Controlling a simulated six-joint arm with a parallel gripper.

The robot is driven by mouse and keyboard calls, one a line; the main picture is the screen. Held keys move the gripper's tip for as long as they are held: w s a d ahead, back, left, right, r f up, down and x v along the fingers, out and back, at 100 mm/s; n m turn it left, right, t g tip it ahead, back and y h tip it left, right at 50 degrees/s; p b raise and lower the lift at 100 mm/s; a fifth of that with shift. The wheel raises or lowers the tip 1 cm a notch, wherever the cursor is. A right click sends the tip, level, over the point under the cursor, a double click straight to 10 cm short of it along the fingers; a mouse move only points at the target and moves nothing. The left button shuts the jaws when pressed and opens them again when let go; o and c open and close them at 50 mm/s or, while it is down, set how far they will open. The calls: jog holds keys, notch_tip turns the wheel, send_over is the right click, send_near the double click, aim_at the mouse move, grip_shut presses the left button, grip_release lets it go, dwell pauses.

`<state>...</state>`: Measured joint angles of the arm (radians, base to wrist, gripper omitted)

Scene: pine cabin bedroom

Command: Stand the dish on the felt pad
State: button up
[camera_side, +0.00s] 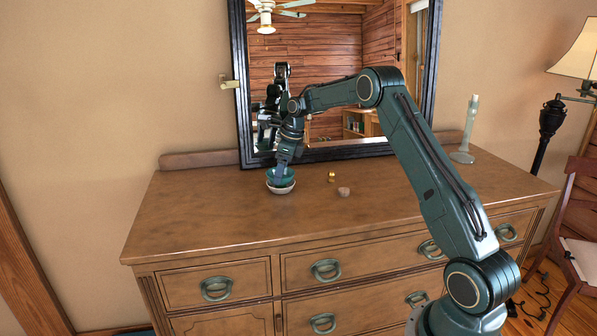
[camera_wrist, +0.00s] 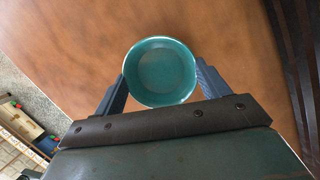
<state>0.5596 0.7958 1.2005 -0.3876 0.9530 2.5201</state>
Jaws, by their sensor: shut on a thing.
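The dish (camera_wrist: 163,72) is a round teal bowl with a thin pale rim. In the wrist view it sits between the two blue fingers of my gripper (camera_wrist: 161,75), which are shut on its sides. In the side view my gripper (camera_side: 281,176) points down at the dish (camera_side: 282,188), near the back left of the dresser top. There the dish shows teal above and pale below, and looks upright. I cannot tell whether it touches the wood or hangs just above it. I cannot make out a felt pad in either view; anything under the dish is hidden.
A small gold object (camera_side: 332,176) and a small pinkish-grey lump (camera_side: 343,192) lie right of the dish on the dresser top (camera_side: 210,220). A framed mirror (camera_side: 245,95) stands close behind. A pale candlestick (camera_side: 464,150) is at the back right. The left and front wood is clear.

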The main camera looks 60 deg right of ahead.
aim_at(292, 175)
jog(key=shift+f, duration=0.45)
jog(key=shift+f, duration=0.1)
jog(key=o, duration=1.1)
jog(key=v, duration=1.2)
